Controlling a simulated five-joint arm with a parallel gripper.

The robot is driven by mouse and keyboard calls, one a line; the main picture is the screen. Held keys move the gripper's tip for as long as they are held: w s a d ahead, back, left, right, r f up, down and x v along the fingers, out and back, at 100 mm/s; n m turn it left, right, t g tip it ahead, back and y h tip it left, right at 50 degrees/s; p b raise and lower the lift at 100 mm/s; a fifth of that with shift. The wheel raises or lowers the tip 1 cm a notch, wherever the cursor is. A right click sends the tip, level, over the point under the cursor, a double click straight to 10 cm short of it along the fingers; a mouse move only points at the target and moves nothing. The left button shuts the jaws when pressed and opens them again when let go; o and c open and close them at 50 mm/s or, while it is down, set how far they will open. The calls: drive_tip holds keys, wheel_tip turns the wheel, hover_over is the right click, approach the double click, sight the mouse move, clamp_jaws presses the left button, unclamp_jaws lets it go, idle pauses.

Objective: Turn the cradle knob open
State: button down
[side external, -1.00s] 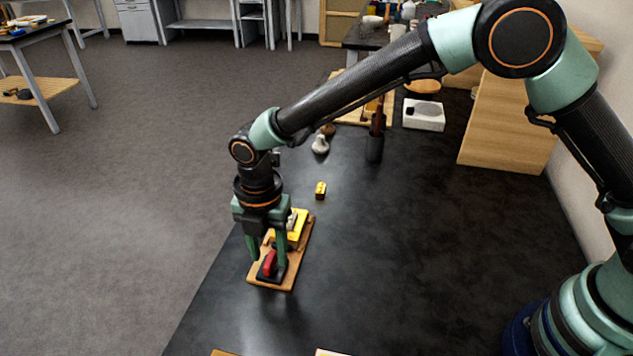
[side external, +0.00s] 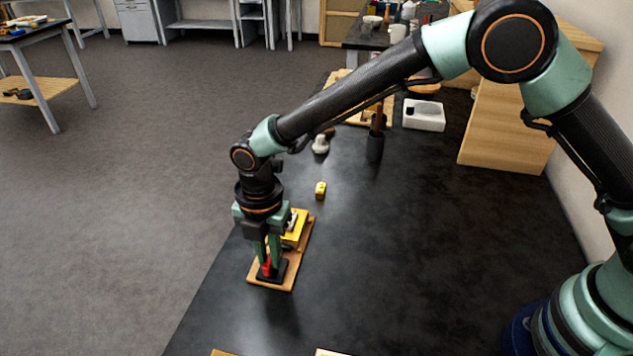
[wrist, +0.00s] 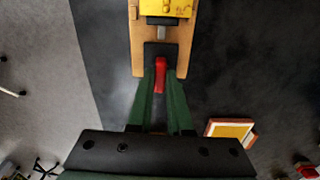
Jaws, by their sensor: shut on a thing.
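The red knob (wrist: 160,75) sits on a black base (side external: 278,276) at the near end of a wooden board (side external: 306,240). My gripper (side external: 268,267) points down over it and is shut on the knob. In the wrist view the two green fingers (wrist: 159,88) close on it from both sides. A yellow block (side external: 297,229) with a grey metal part is on the same board, beyond the knob. The fingers hide part of the knob in the side view.
A small yellow piece (side external: 320,190) lies on the dark table beyond the board. A black cup (side external: 375,147) and a white box (side external: 423,115) stand farther back. The table's left edge runs close to the board. The table right of the board is clear.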

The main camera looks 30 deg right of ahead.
drive_tip(key=m, duration=0.4)
drive_tip(key=shift+m, duration=0.3)
drive_tip(key=m, duration=0.4)
drive_tip(key=shift+m, duration=0.3)
drive_tip(key=m, duration=0.4)
drive_tip(key=shift+m, duration=2.1)
drive_tip(key=c, duration=0.8)
unclamp_jaws()
drive_tip(key=shift+c, duration=0.2)
